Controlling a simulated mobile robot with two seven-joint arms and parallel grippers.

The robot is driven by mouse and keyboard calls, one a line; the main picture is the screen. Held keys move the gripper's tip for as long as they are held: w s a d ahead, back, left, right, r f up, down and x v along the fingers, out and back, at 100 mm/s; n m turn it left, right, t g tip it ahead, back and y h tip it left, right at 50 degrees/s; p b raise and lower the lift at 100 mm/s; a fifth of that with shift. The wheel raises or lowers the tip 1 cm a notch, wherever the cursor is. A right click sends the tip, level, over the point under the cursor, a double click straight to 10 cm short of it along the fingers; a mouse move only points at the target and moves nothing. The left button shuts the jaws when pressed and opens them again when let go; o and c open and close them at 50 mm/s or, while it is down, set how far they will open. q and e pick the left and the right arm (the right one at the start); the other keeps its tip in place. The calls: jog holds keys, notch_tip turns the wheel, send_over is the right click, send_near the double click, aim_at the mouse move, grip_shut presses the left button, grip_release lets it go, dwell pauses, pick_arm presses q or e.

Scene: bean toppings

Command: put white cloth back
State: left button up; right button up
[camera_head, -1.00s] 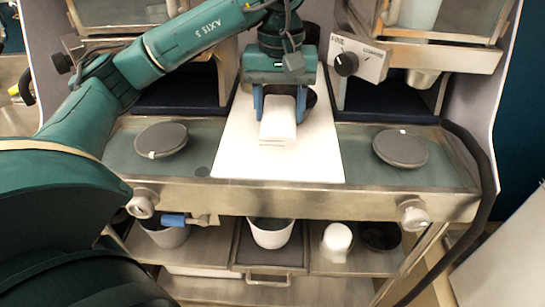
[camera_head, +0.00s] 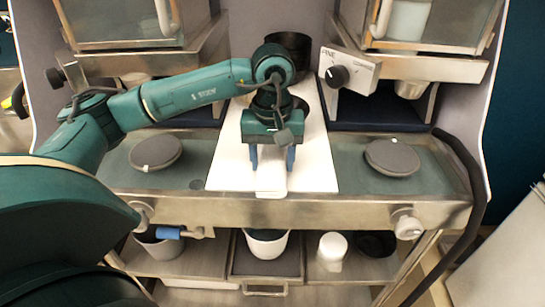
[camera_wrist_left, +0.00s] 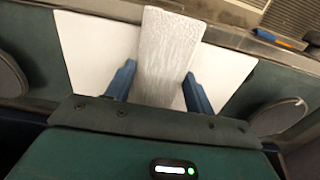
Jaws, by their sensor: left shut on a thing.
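The white cloth (camera_head: 271,183) is a folded strip between the blue fingers of my left gripper (camera_head: 272,166). It lies over the front part of the white board (camera_head: 316,172), and its end reaches the counter's front edge. In the left wrist view the cloth (camera_wrist_left: 168,48) shows a rough, textured surface, and the fingers of my left gripper (camera_wrist_left: 159,75) stand on either side of it. My left gripper is shut on the cloth. Whether the cloth touches the board is hard to tell. My right gripper is not in view.
Round grey discs sit on the counter at the left (camera_head: 156,152) and right (camera_head: 391,157). A dark cylinder (camera_head: 290,46) stands behind my wrist. Below, a shelf holds a white pot (camera_head: 266,245) and a white cup (camera_head: 332,247).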

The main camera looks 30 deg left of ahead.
aim_at(273, 163)
pick_arm(q)
jog(key=o, duration=0.6)
jog(key=shift+f, duration=0.1)
jog(key=o, duration=0.4)
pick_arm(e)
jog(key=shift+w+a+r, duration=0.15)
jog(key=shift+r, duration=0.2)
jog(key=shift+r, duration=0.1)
pick_arm(q)
jog(key=shift+r+p, duration=0.35)
jog(key=shift+p, duration=0.05)
notch_tip(273, 163, up, 7)
jog(key=shift+f+b, duration=0.15)
jog(key=shift+b, duration=0.65)
notch_tip(273, 163, up, 5)
jog(key=shift+p, duration=0.4)
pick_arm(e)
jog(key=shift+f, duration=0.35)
